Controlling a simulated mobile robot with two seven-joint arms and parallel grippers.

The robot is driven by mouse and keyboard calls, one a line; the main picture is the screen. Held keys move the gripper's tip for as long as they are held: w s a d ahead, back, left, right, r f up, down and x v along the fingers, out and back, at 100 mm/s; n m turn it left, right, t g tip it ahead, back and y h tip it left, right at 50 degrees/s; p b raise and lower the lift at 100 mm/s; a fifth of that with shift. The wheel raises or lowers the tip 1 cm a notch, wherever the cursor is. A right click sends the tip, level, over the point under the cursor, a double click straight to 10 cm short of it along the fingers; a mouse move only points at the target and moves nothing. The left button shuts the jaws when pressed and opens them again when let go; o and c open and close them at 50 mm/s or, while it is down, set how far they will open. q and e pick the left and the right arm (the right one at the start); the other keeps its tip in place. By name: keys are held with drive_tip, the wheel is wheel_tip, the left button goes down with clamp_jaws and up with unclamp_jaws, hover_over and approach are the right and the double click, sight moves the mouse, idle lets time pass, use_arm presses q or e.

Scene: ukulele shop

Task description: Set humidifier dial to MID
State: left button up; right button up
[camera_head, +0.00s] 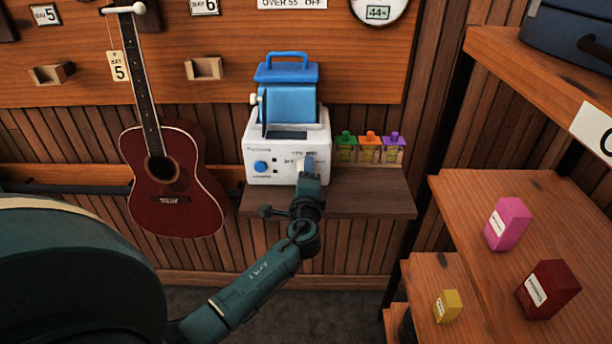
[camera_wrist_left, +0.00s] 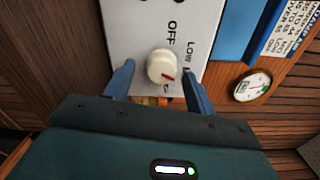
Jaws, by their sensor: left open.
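The humidifier (camera_head: 260,148) is a white box with a blue tank (camera_head: 290,102) and handle, standing on a wooden wall shelf. My left gripper (camera_head: 307,167) is at the front right of the humidifier. In the wrist view its open fingers (camera_wrist_left: 158,80) stand on both sides of the dial, apparently without touching it. My right gripper is not in view.
A blue knob (camera_head: 261,167) is on the humidifier's front left. Small green, orange and purple-topped bottles (camera_head: 370,147) stand right of it. A red ukulele (camera_head: 172,192) hangs at left. Shelves at right hold pink (camera_head: 508,222), dark red (camera_head: 546,288) and yellow (camera_head: 448,305) boxes.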

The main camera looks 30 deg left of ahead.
use_arm(q)
drive_tip(key=b+v, duration=0.2)
drive_tip(key=v, duration=1.1)
drive_tip(key=shift+d+f, duration=0.1)
drive_tip(key=shift+d, duration=0.05)
drive_tip(key=s+d+f+n+g+h, duration=0.4)
drive_tip(key=s+d+f+n+h, duration=0.7)
drive_tip(key=s+f, duration=0.5)
drive_tip(key=shift+d+f+g+h, duration=0.4)
drive_tip(key=shift+d+f+h, duration=0.3)
drive_tip(key=shift+d+f, duration=0.35)
drive_tip(key=shift+r, duration=0.15)
